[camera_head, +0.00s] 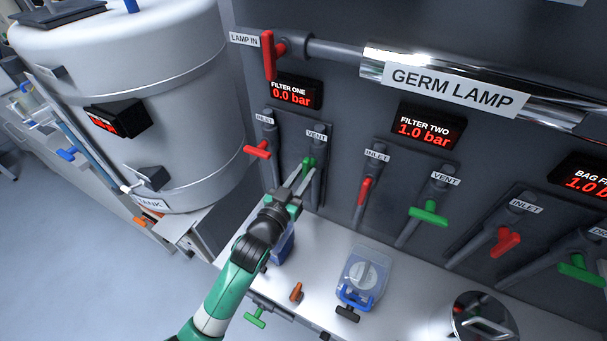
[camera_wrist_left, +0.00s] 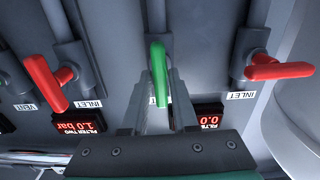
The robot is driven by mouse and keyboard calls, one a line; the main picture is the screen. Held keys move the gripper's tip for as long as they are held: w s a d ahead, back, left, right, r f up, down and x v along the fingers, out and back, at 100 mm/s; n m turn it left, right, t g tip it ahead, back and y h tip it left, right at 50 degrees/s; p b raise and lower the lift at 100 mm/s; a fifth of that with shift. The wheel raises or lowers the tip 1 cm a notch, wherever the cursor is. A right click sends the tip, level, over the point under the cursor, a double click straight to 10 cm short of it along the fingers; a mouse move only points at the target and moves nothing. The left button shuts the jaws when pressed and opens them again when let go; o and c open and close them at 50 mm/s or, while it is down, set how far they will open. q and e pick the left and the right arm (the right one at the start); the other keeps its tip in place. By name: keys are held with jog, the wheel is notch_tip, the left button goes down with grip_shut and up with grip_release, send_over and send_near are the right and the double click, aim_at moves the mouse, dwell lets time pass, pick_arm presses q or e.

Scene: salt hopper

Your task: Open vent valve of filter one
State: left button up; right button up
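The green vent valve handle of filter one (camera_head: 309,164) sits on its dark pipe under the VENT label, below the display reading 0.0 bar. In the left wrist view the green handle (camera_wrist_left: 159,75) lies roughly in line with the pipe. My left gripper (camera_head: 302,178) reaches up to it from below. In the left wrist view its two fingers stand on either side of the handle, apart, with small gaps seen beside it. Whether a finger touches the handle is hard to tell. My right gripper is not in view.
The red inlet handle of filter one (camera_head: 257,149) sticks out crosswise just left of the vent. Filter two's red inlet handle (camera_head: 365,190) and green vent handle (camera_head: 428,214) are to the right. A white tank (camera_head: 140,90) stands left. A clear blue-trimmed container (camera_head: 362,275) sits on the counter.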

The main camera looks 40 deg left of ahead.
pick_arm(q)
jog(key=shift+o, duration=1.4)
jog(key=shift+s, duration=0.1)
jog(key=p+v, duration=0.1)
jog(key=v, duration=1)
jog(key=shift+s+d, duration=0.15)
jog(key=shift+s, duration=0.1)
